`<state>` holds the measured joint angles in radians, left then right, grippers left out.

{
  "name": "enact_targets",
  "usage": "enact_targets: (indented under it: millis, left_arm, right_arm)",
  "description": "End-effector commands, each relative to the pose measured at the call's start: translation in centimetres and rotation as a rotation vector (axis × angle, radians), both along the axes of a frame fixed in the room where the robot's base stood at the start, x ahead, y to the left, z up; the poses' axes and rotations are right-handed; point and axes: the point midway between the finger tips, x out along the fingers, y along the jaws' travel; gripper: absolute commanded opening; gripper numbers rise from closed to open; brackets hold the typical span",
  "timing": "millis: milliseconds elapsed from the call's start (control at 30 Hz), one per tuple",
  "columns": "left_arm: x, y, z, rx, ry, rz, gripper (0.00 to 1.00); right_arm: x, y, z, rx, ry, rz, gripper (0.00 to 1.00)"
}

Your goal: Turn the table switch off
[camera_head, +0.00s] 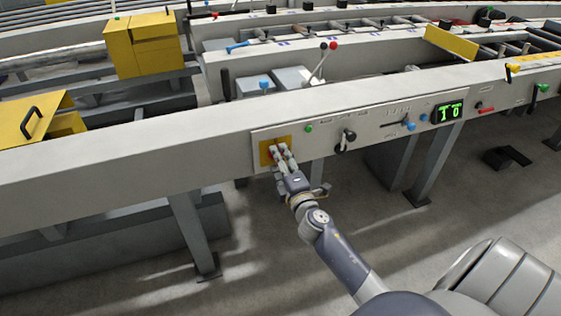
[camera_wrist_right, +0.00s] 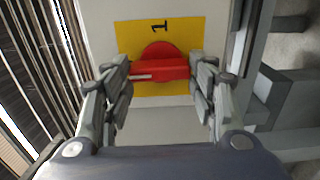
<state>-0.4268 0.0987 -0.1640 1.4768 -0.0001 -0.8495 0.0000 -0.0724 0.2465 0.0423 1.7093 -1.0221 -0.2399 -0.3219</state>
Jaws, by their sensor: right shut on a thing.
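The table switch is a red rotary knob (camera_wrist_right: 160,66) on a yellow plate (camera_wrist_right: 188,32) marked 1, seen in the right wrist view. Its red bar lies across the picture, with a pale line on its left part. My right gripper (camera_wrist_right: 160,75) has one finger at each end of the bar and is shut on it. In the head view my right gripper (camera_head: 279,152) reaches the yellow plate (camera_head: 264,151) on the front panel and hides most of the knob. My left gripper is not in view.
The panel also carries a green button (camera_head: 309,128), a black knob (camera_head: 347,137), a blue lever (camera_head: 410,125) and a display (camera_head: 449,112) with green digits. A red-tipped lever (camera_head: 324,58) stands behind the beam. Open floor lies below the beam.

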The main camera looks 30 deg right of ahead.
Motion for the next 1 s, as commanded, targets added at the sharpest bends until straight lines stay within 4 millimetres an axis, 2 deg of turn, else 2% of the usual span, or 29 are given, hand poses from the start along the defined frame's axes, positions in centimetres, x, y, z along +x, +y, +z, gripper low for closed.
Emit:
enact_targets:
  millis: [200,233,300,733,867,1000]
  left_arm:
    - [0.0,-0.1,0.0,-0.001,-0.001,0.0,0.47]
    - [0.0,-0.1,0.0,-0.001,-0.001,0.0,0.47]
    - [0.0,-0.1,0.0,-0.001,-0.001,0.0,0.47]
    - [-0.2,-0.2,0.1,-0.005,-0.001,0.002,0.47]
    - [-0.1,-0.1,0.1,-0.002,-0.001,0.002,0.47]
    - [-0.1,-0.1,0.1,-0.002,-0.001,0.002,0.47]
  right_arm:
    - [0.0,0.1,0.0,-0.005,0.001,0.003,0.29]
    - [0.0,0.1,0.0,-0.005,0.001,0.003,0.58]
    - [0.0,0.1,0.0,-0.004,0.001,0.002,0.73]
    - [-0.3,0.1,-0.1,-0.001,0.001,0.001,0.73]
    - [-1.7,0.5,-0.2,0.0,0.002,0.001,0.73]
    - [-4.2,1.1,-0.2,0.002,0.003,0.0,0.73]
